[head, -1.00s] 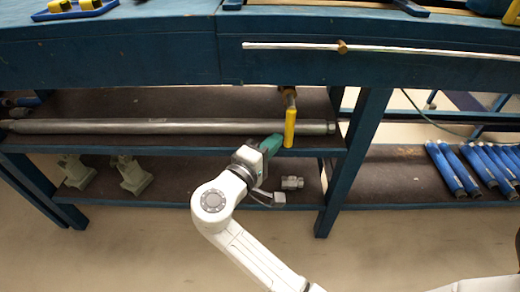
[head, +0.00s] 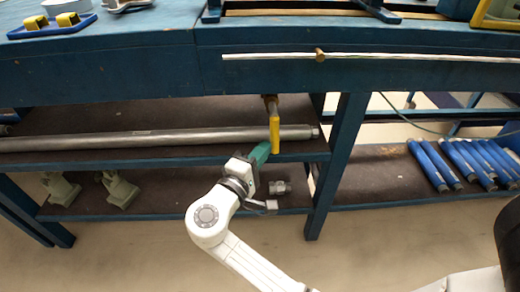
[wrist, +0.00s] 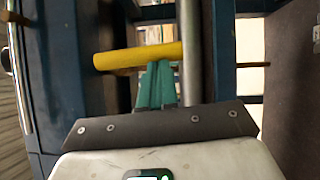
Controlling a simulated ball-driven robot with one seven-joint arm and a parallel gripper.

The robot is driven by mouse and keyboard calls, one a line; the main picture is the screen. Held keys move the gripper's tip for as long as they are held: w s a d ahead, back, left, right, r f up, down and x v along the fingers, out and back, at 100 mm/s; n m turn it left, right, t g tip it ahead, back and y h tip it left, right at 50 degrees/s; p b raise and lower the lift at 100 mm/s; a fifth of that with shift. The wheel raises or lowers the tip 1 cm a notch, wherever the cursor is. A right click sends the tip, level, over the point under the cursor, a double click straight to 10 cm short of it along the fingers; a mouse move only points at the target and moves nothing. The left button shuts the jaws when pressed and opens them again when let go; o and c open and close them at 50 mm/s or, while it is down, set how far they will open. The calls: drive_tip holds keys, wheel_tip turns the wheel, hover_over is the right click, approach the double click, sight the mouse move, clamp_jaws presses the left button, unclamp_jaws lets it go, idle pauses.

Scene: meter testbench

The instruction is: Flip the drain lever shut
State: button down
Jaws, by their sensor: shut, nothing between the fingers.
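The drain lever is a yellow handle (head: 275,134) hanging straight down from a brass valve (head: 270,103) under the front edge of the blue bench. In the wrist view the yellow lever (wrist: 136,57) lies across the picture, just beyond my fingertips. My gripper (head: 262,153) has green fingers, shut and empty, just left of the lever's lower end. In the wrist view the gripper (wrist: 158,72) reaches up to the lever's edge; I cannot tell whether it touches.
A long grey pipe (head: 150,139) lies on the shelf behind the lever. A small metal fitting (head: 279,187) sits on the lower shelf. Blue cylinders (head: 440,165) lie on the right shelf. The blue bench leg (head: 337,160) stands right of the lever.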

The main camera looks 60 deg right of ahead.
sight(278, 153)
drive_tip(key=s+d+n+t+h+p, duration=0.1)
drive_tip(key=n+p, duration=0.1)
drive_tip(key=s+d+n+h+p, duration=0.1)
drive_tip(key=s+n+p, duration=0.1)
drive_tip(key=n, duration=0.1)
drive_tip(key=shift+d+f+t, duration=0.1)
drive_tip(key=shift+d+t, duration=0.1)
drive_tip(key=shift+t, duration=0.2)
drive_tip(key=s+d+r+n+t+h+p, duration=0.1)
drive_tip(key=s+d+r+n+t+p, duration=0.3)
drive_tip(key=n+t, duration=0.3)
drive_tip(key=shift+s+d+r+n+p, duration=0.15)
drive_tip(key=shift+s+r+n+p, duration=0.45)
drive_tip(key=shift+n, duration=1.5)
drive_tip(key=shift+s+h, duration=0.2)
drive_tip(key=shift+h, duration=0.1)
drive_tip(key=shift+d, duration=0.1)
